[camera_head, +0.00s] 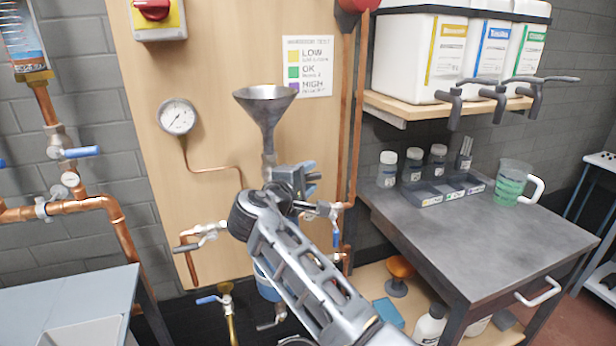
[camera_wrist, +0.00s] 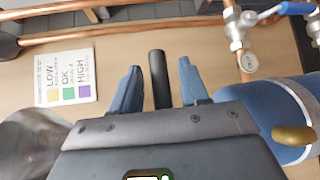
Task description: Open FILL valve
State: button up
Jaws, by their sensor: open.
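My gripper (camera_head: 313,182) is open in front of the wooden panel, just right of and below the grey funnel (camera_head: 265,105). In the wrist view its two blue fingers (camera_wrist: 160,82) stand apart on either side of a dark rod-like handle (camera_wrist: 158,72). A gap shows on both sides of the handle, so neither finger visibly touches it. The handle's base and valve body are hidden or unclear. Another valve with a blue lever (camera_wrist: 287,9) and a round tag is at the upper right of the wrist view. I can read no FILL label.
Copper pipes (camera_head: 357,110) run up the panel right of my gripper. A pressure gauge (camera_head: 177,117) is at the left. A grey bench (camera_head: 540,235) with bottles and a jug (camera_head: 512,182) stands at the right, under a shelf of canisters (camera_head: 405,60).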

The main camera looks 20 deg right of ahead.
jog(key=shift+w+d+f, duration=0.1)
jog(key=shift+w+d, duration=0.1)
grip_shut()
dwell(0.4)
